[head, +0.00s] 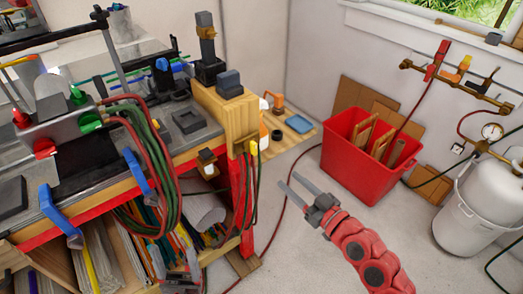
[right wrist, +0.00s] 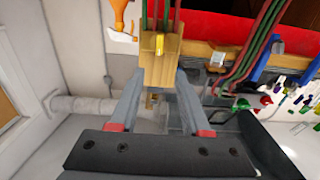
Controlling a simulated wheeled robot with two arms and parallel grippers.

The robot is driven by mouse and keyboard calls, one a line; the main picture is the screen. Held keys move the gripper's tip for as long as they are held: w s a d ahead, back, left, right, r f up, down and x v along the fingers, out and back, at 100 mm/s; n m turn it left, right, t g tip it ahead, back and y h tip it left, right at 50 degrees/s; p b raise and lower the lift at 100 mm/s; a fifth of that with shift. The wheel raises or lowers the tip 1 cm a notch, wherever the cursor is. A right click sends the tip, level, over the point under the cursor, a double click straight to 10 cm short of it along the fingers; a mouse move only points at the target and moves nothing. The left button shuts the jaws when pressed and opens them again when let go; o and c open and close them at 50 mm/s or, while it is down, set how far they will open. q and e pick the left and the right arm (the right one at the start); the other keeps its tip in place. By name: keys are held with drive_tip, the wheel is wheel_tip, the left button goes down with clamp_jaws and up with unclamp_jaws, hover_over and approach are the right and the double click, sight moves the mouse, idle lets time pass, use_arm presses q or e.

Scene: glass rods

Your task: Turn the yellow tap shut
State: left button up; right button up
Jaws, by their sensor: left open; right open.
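A small yellow handle (head: 253,148), which I take for the yellow tap, stands upright at the wooden end of the workbench, above hanging hoses. In the right wrist view the yellow handle (right wrist: 159,44) shows on a wooden block (right wrist: 172,70), framed ahead of the fingers. My right gripper (head: 288,179) is open and empty, apart from the handle, to its lower right in the head view. Its fingers also show in the right wrist view (right wrist: 160,78). My left gripper (head: 188,264) is open, low beside the bench shelves and partly cut off by the picture's bottom edge.
Red and green hoses (head: 160,150) hang over the bench front. A red bin (head: 345,160) holds wooden pieces. A wall pipe carries red, orange-yellow (head: 465,63) and dark handles. A white gas cylinder (head: 470,205) stands at right. The floor between bench and bin is mostly clear.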

sight(256, 149)
drive_tip(key=p+x, duration=0.3)
drive_tip(key=x, duration=1)
drive_tip(key=shift+w+a+p, duration=0.15)
drive_tip(key=shift+w+p, duration=0.05)
drive_tip(key=shift+p, duration=0.1)
drive_tip(key=shift+w+a, duration=0.4)
drive_tip(key=shift+w, duration=0.15)
clamp_jaws()
